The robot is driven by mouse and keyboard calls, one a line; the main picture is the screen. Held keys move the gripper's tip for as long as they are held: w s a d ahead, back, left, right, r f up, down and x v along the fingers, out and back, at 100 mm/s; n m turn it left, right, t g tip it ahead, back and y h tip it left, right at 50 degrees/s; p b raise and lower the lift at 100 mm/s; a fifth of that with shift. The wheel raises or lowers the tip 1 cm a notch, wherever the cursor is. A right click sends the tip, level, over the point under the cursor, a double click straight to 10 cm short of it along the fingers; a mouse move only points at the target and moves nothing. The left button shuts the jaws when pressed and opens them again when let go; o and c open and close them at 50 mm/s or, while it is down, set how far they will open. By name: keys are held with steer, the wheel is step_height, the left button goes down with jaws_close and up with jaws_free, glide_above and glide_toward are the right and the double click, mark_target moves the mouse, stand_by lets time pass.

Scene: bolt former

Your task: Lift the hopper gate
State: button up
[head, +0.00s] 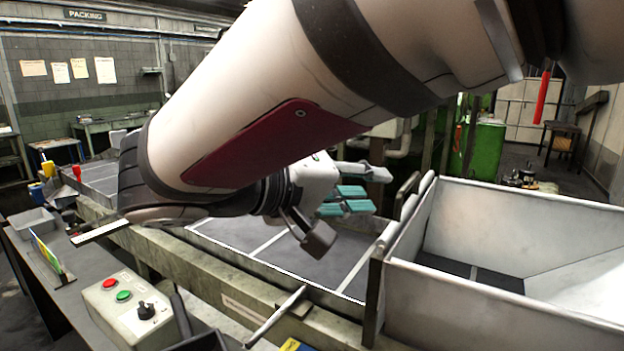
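The hopper (490,320) is a large pale metal bin at the right, open at the top, with sloping inner walls. A narrow upright plate with a rounded pale top edge (412,215) stands at its left end; I cannot tell for sure whether this is the gate. My gripper (340,205) is left of the hopper, above the grey panelled bed, and apart from the hopper. I see nothing held.
A control box (130,310) with red and green buttons and a black knob stands at the front left. A metal lever (278,316) sticks up by the front rail (225,275). Green machinery (485,150) stands behind. The grey bed (300,262) below my gripper is clear.

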mark_target(411, 178)
steer(key=shift+t, duration=0.4)
steer(key=x, duration=0.9)
steer(key=w+x, duration=0.1)
steer(key=x, duration=0.3)
steer(key=shift+w+a+r+p, duration=0.1)
steer(key=shift+w+p, duration=0.05)
steer(key=shift+p, duration=0.15)
steer(key=shift+c, duration=0.6)
jaws_close()
